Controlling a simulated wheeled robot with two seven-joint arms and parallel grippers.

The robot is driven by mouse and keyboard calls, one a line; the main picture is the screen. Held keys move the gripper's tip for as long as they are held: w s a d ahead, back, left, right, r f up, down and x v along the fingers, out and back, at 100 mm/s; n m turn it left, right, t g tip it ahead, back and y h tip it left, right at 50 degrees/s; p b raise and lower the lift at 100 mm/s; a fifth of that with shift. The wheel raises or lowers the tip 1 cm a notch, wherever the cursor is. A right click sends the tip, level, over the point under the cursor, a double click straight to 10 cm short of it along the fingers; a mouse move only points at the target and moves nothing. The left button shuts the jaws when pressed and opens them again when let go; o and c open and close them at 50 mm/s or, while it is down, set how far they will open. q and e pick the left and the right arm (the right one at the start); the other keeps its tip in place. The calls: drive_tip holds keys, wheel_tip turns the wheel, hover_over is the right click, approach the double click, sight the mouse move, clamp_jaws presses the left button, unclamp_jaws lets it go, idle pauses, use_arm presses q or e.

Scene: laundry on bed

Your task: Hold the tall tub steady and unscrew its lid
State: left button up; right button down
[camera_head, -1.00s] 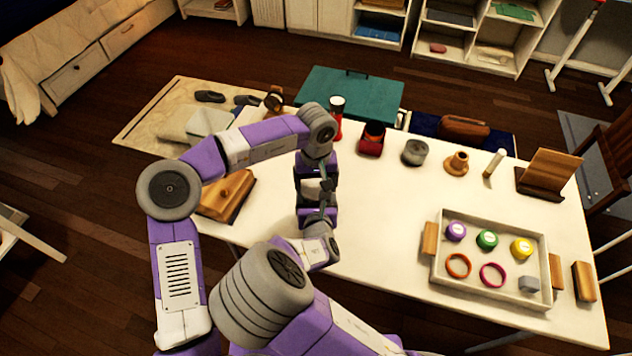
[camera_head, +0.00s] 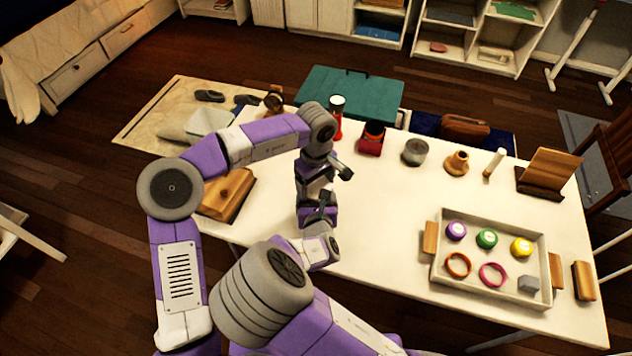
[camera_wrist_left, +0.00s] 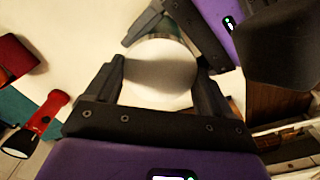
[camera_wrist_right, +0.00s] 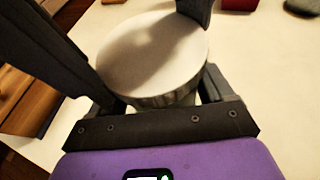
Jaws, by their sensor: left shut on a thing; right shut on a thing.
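The tall tub is mostly hidden between my grippers in the head view. Its round, pale lid (camera_wrist_right: 150,60), with a ribbed grey rim, shows in the right wrist view, with a little of the tub's body (camera_wrist_right: 188,100) below. The lid also shows from above in the left wrist view (camera_wrist_left: 160,80). My left gripper (camera_head: 322,178) comes down from above and is shut on the lid, one finger on either side. My right gripper (camera_head: 319,211), lower and nearer me, is shut on the tub's body under the lid. The tub seems upright.
A pale tray (camera_head: 490,296) with coloured lids and rings lies at right on the white table (camera_head: 390,220).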

use_arm(q)
drive_tip(key=o, duration=1)
drive_tip(key=shift+r, duration=2.4)
wheel_tip(320, 180, up, 3)
drive_tip(key=shift+f+m, duration=0.1)
drive_tip(key=shift+m, duration=0.9)
wheel_tip(320, 180, down, 8)
drive_tip(key=shift+r, duration=0.2)
drive_tip(key=c, duration=1)
